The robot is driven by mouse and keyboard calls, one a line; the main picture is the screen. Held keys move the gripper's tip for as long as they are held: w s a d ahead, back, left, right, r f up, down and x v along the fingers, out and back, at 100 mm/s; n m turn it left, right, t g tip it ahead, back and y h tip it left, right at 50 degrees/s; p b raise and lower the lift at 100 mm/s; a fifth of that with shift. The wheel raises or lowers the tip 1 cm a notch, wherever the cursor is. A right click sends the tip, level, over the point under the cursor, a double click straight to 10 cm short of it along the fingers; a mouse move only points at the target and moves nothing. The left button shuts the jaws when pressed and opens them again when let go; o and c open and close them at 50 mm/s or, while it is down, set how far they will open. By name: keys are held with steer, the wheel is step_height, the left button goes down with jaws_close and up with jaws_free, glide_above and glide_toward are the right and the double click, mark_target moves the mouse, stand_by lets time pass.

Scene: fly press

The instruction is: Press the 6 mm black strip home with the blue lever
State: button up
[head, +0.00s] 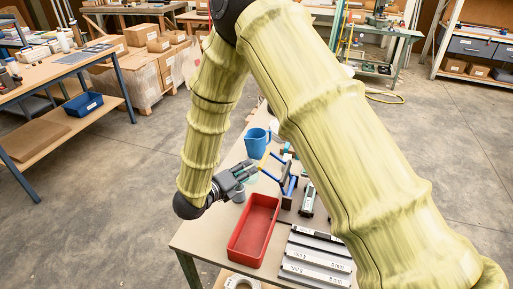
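The fly press (288,174) stands on the bench in the middle of the picture, small and partly behind my arm. Blue bars show on it, and the blue lever (271,176) appears to be the one slanting toward my gripper. My gripper (254,168) is at the left side of the press, close to the lever. Whether it touches the lever, and whether its fingers are open or shut, is too small to tell. I cannot tell which strip is 6 mm, or see one in the press.
A red tray (233,246) stands on the bench left of the rack. A blue jug (256,143) stands behind my gripper. My arm hides the bench's right side.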

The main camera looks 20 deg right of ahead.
mark_target(264, 158)
steer(key=d+p, duration=0.1)
steer(key=d, duration=0.1)
steer(key=w+d+r, duration=0.1)
steer(key=d+p, duration=0.1)
steer(key=d, duration=0.1)
steer(key=shift+w+d+r+p, duration=0.15)
steer(key=shift+w+d+p, duration=0.05)
steer(key=shift+d+p, duration=0.15)
steer(key=w+f, duration=0.1)
steer(key=w+d+f, duration=0.1)
steer(key=w, duration=0.1)
steer(key=w+d+f, duration=0.1)
steer(key=shift+w+p, duration=0.2)
steer(key=shift+p, duration=0.2)
steer(key=shift+w+d+f, duration=0.1)
steer(key=shift+w+d, duration=0.1)
steer(key=shift+w, duration=0.05)
steer(key=shift+s+d+r, duration=0.1)
steer(key=shift+s+r, duration=0.45)
steer(key=shift+s, duration=0.2)
steer(key=shift+w+f, duration=0.5)
steer(key=shift+w, duration=0.05)
steer(key=c, duration=0.6)
steer(key=shift+s+r, duration=0.1)
jaws_close()
steer(key=shift+s+r, duration=0.1)
steer(key=shift+s, duration=0.05)
